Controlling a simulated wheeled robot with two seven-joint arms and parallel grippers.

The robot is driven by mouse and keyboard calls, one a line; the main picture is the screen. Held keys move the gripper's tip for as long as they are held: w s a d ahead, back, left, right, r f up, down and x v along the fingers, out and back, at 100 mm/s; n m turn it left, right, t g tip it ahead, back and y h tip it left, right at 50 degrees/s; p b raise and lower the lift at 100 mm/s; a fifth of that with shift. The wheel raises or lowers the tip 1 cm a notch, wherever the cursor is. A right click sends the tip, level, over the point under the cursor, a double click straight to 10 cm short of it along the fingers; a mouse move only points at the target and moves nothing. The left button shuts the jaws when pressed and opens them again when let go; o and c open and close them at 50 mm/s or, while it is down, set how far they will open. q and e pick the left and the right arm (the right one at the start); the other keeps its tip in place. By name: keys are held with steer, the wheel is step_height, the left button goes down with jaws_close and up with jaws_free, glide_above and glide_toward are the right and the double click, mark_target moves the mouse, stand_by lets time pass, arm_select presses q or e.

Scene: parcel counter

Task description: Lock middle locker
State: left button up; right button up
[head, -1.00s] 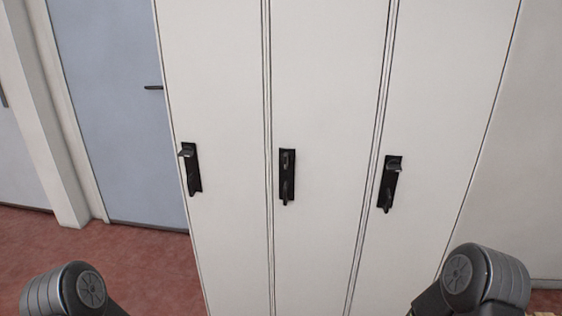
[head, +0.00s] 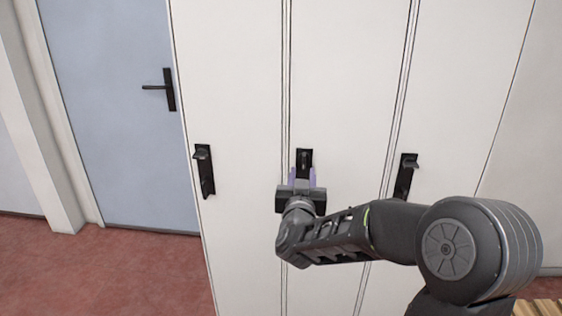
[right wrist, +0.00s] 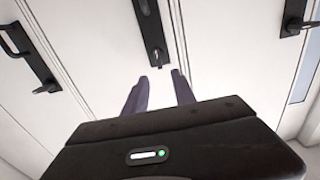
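The middle locker (head: 340,110) is a tall white door with a black lock plate (head: 304,155). The plate's small latch lies in line with the plate and shows in the right wrist view (right wrist: 157,58). The pull handle below it is hidden by my gripper in the head view. My right gripper (head: 303,176) is in front of this plate, and it also shows in the right wrist view (right wrist: 160,88). Its two purplish fingers are apart with nothing between them, just short of the latch. Whether they touch anything is not clear. My left gripper is out of view.
The left locker (head: 228,80) and right locker (head: 465,70) have similar plates, with latches turned sideways (head: 202,153) (head: 409,161). A blue-grey door (head: 110,130) stands farther left. Red floor (head: 120,275) shows at lower left.

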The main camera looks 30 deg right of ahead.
mark_target(304, 159)
steer(key=shift+d, duration=0.15)
steer(key=p+x, duration=0.1)
steer(key=x, duration=0.6)
steer(key=shift+w+d, duration=0.2)
steer(key=shift+w, duration=0.1)
jaws_close()
stand_by(0.6)
